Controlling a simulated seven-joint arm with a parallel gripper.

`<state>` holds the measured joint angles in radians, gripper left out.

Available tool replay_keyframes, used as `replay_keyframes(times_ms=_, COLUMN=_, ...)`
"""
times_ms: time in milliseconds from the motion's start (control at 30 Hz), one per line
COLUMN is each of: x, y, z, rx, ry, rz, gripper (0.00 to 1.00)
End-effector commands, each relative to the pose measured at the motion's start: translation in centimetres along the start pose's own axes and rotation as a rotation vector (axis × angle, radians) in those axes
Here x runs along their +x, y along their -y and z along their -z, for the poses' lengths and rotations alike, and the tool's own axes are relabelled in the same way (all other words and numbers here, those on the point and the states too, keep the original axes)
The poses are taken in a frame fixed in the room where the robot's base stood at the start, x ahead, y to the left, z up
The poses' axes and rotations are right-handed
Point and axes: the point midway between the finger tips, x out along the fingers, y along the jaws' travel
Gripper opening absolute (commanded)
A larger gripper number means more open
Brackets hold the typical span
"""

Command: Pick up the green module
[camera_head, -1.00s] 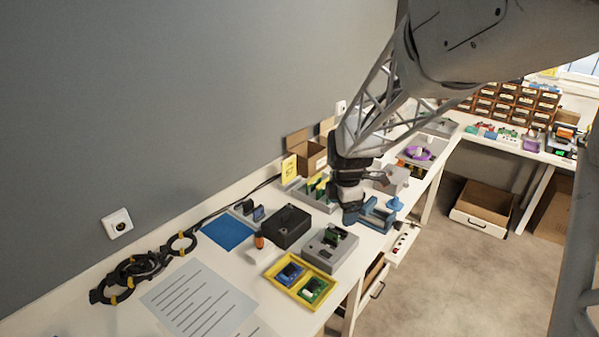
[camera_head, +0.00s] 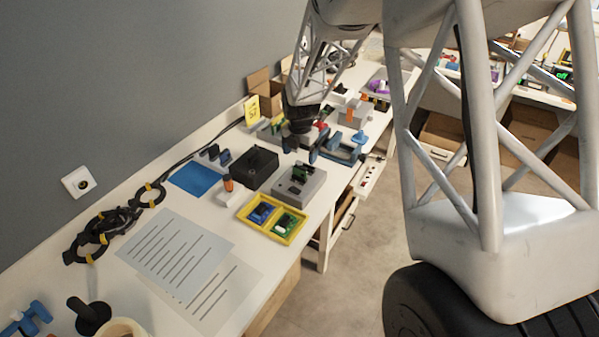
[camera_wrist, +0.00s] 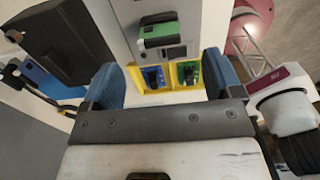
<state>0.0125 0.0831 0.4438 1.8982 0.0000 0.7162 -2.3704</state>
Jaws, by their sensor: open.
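Two green items show. A green board (camera_head: 285,223) lies in the right part of a yellow tray (camera_head: 244,214), beside a blue board (camera_head: 262,212). A green-topped dark block (camera_head: 300,173) sits on a grey fixture (camera_head: 312,187) behind the tray. I cannot tell which one is the green module. In the wrist view the green block (camera_wrist: 160,31) stands above the tray, and the green board (camera_wrist: 188,74) shows between my fingers. My gripper (camera_head: 303,147) has blue fingers spread open, empty, above the bench behind the fixture. It also shows in the wrist view (camera_wrist: 162,75).
A black box (camera_head: 255,167) and an orange-topped white item (camera_head: 230,191) stand left of the fixture. A blue clamp-like item (camera_head: 343,150) is to the right. Coiled cable (camera_head: 100,232) and paper sheets (camera_head: 175,250) lie nearer on the bench (camera_head: 205,213).

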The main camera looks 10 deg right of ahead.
Motion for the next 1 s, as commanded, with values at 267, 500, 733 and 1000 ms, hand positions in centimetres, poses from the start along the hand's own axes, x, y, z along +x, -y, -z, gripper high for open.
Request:
replay_keyframes(times_ms=267, x=1.7, y=0.0, z=0.0, rx=0.001, ry=-0.002, rz=0.002, gripper=0.85)
replay_keyframes(times_ms=500, x=2.6, y=0.0, z=0.0, rx=0.001, ry=0.000, rz=0.000, gripper=0.85)
replay_keyframes(times_ms=733, x=2.6, y=0.0, z=0.0, rx=0.001, ry=0.000, rz=0.000, gripper=0.85)
replay_keyframes(times_ms=1000, x=4.3, y=0.0, z=0.1, rx=0.001, ry=-0.002, rz=0.002, gripper=0.85)
